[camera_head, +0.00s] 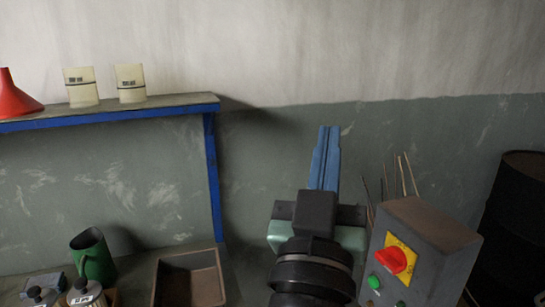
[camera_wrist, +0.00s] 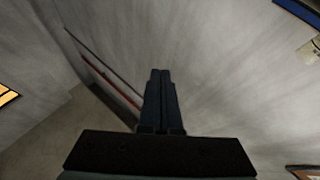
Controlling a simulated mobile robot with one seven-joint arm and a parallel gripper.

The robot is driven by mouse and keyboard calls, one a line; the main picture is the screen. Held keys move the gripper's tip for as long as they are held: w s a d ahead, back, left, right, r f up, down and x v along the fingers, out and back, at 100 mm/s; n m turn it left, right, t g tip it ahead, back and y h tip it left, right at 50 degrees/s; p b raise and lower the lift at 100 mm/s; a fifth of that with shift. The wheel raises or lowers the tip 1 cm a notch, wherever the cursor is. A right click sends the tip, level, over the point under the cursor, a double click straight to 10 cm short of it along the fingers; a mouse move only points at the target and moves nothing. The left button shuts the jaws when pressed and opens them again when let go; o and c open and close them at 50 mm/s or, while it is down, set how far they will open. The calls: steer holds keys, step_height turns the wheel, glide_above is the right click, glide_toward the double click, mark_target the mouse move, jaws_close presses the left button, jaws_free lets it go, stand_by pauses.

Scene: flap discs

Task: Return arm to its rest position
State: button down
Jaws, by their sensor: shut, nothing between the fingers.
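My gripper (camera_head: 328,135) is raised in front of the wall in the head view, with its blue fingers pointing up. The fingers are together and nothing shows between them. In the wrist view, my gripper (camera_wrist: 160,78) also shows its two dark fingers side by side, with wall beyond them. My arm comes up from the bottom of the head view, left of a grey control box.
The control box (camera_head: 425,245) with a red switch stands close right of my arm. A blue-edged shelf (camera_head: 110,110) carries two pale containers and a red cone. A brown tray (camera_head: 190,278) and a green jug (camera_head: 93,257) are below. A dark barrel (camera_head: 515,220) stands at right.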

steer(key=s+a+r+n+t+y+p, duration=0.1)
steer(key=s+a+r+t+y, duration=0.15)
steer(key=s+r, duration=0.4)
steer(key=s+a+r+n+t+y+p, duration=0.15)
steer(key=s+a+r+y, duration=0.25)
steer(key=r, duration=0.5)
step_height(320, 180, up, 10)
steer(key=p, duration=1)
steer(key=shift+w+r+m+h, duration=0.2)
steer(key=shift+m+h, duration=0.15)
steer(key=shift+m, duration=0.1)
